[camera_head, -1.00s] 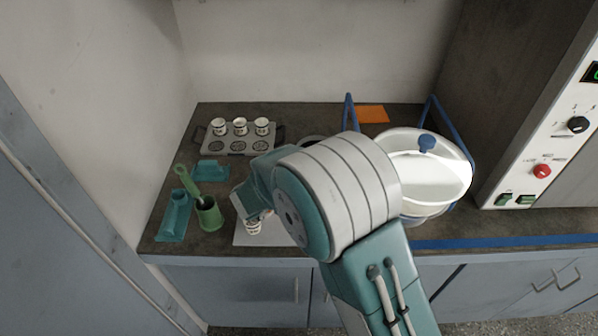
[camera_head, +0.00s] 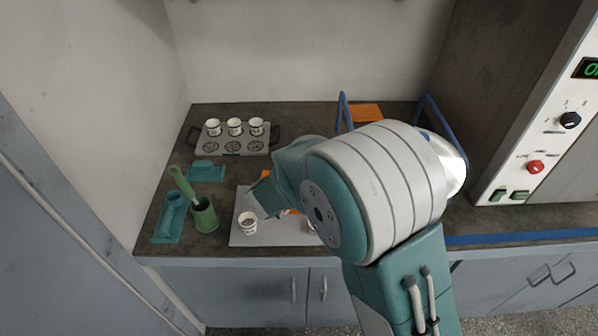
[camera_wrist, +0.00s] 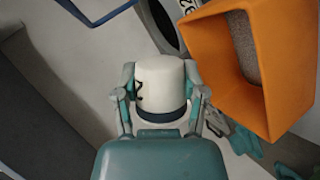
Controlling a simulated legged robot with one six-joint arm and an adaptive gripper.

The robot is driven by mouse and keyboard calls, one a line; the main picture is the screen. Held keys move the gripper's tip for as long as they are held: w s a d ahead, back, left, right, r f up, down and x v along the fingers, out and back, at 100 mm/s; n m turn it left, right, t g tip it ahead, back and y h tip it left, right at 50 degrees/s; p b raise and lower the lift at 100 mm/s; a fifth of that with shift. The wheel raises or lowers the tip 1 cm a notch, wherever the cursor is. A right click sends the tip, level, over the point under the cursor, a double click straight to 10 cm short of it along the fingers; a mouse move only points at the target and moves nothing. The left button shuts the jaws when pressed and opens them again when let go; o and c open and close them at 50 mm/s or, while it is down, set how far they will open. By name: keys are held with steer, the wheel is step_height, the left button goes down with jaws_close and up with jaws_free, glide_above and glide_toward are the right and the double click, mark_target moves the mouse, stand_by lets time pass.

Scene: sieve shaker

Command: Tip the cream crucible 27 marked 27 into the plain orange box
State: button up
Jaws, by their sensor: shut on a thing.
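My gripper (camera_wrist: 160,98) is shut on a cream crucible (camera_wrist: 158,78), with one finger on each side. The crucible has a dark band and a black mark turned sideways, too partly seen to read. An orange box (camera_wrist: 222,88) is close to its right in the wrist view, with a grainy grey-brown surface inside. In the head view my arm hides most of this box, and only bits of orange show beside the wrist. The held crucible cannot be made out there. Another crucible (camera_head: 248,222) stands upright on a white mat (camera_head: 243,238).
Several cups stand on a grey rack (camera_head: 230,147) at the back left. A green holder (camera_head: 204,215) and teal trays (camera_head: 170,218) are at the left. A flat orange piece (camera_head: 366,112) lies behind my arm. A blue frame (camera_head: 344,112) and cabinet are at the right.

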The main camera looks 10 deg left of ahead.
steer(key=shift+m+y, duration=1.2)
steer(key=shift+m+y, duration=0.7)
steer(key=shift+y, duration=0.1)
steer(key=shift+a+r+m+y, duration=0.1)
steer(key=shift+a+m+y, duration=0.15)
steer(key=shift+m+y, duration=0.5)
steer(key=shift+t, duration=0.3)
steer(key=shift+a+r+m+t+y, duration=0.15)
steer(key=shift+a+m+y, duration=0.1)
steer(key=shift+m+y, duration=0.4)
steer(key=shift+a+r+m+t+y, duration=0.2)
steer(key=shift+m+y, duration=0.2)
steer(key=shift+m, duration=0.3)
